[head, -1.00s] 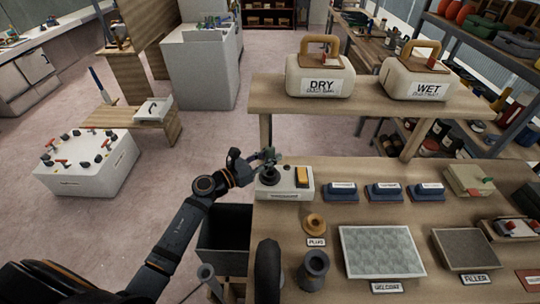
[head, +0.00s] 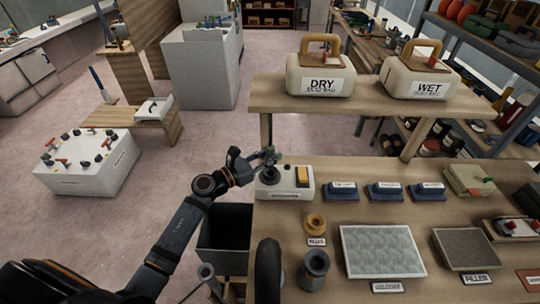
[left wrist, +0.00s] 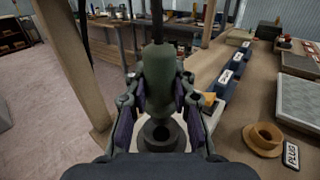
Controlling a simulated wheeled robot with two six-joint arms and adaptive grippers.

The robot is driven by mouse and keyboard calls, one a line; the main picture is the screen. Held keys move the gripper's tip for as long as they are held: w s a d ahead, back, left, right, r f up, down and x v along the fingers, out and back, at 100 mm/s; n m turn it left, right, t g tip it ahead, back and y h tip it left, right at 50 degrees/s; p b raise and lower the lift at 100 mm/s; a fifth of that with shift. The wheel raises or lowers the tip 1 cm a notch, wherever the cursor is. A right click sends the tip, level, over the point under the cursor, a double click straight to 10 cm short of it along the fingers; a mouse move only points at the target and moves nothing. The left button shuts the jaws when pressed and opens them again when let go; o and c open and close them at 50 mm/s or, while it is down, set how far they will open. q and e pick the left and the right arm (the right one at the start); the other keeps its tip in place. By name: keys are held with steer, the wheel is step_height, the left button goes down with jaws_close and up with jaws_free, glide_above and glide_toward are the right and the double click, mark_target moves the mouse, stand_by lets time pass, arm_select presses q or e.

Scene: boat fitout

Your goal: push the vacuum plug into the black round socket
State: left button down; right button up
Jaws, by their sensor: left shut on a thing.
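My left gripper (head: 265,157) is shut on the vacuum plug, a dull green, rounded cylinder that shows upright between the fingers in the left wrist view (left wrist: 158,80). In the head view the fingers mostly hide the plug. The black round socket (head: 267,173) sits on top of a white box (head: 289,189), just below the fingertips. In the left wrist view the socket (left wrist: 160,136) lies below the plug's lower end, and its dark hole shows. I cannot tell how large the gap is. My right gripper is not in view.
An orange switch (head: 302,175) sits beside the socket on the box. A tan ring-shaped part (head: 315,222) and a dark grey cylinder (head: 315,265) stand nearer. Blue labelled blocks (head: 384,192) lie to the right. A raised shelf (head: 375,98) stands behind.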

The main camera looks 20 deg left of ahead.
mark_target(270, 168)
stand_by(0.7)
arm_select(q)
steer(key=shift+f+b, duration=2)
steer(key=shift+b, duration=0.1)
steer(key=shift+f, duration=0.25)
steer(key=shift+f+b, duration=0.1)
steer(key=shift+b, duration=0.2)
steer(key=shift+s+f, duration=0.1)
steer(key=shift+f, duration=0.2)
steer(key=c, duration=1)
jaws_free()
steer(key=shift+c, duration=0.2)
steer(key=shift+r, duration=0.2)
